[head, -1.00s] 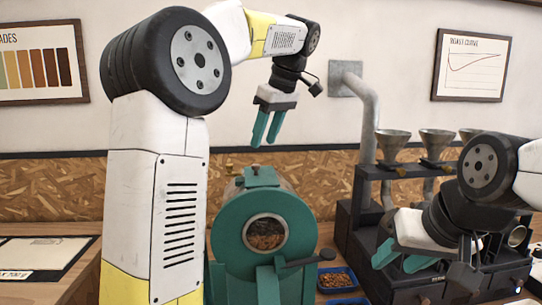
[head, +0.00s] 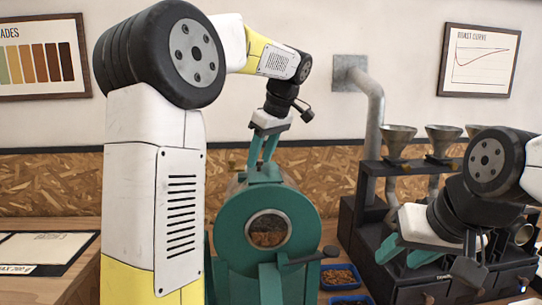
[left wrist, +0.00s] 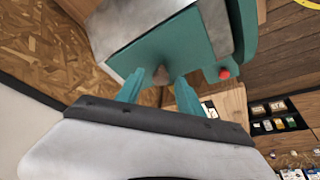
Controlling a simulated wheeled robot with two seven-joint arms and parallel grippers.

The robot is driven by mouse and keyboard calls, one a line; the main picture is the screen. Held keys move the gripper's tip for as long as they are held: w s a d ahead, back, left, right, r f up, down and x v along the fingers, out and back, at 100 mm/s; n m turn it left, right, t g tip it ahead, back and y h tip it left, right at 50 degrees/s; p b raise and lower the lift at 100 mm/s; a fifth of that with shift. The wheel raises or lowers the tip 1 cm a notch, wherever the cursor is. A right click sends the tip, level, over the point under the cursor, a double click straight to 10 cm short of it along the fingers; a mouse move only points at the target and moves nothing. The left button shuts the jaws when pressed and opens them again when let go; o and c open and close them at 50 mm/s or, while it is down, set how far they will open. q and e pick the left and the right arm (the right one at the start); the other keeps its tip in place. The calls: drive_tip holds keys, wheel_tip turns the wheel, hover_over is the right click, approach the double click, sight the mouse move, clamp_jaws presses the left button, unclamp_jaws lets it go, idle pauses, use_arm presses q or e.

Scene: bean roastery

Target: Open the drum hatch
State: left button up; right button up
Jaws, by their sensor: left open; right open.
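The green roasting drum (head: 303,208) stands on the counter in the middle of the head view, with beans behind its round front window (head: 268,230). A teal block (head: 264,173) sits on top; I take it for part of the hatch. My left gripper (head: 263,157) is open and points down, its fingertips at or just above this block. In the left wrist view, the open fingers (left wrist: 160,90) are beside the teal drum parts (left wrist: 165,55); contact is unclear. My right gripper (head: 403,254) is open and empty, in front of the dark machine at right.
A dark machine (head: 352,238) with several metal funnels (head: 397,137) stands right of the drum. A blue tray of beans (head: 340,277) lies between them. A lever (head: 318,255) juts from the drum's front. A pipe (head: 374,120) rises behind. A red button (left wrist: 225,73) shows in the left wrist view.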

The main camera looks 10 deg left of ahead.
use_arm(q)
clamp_jaws()
idle(1.3)
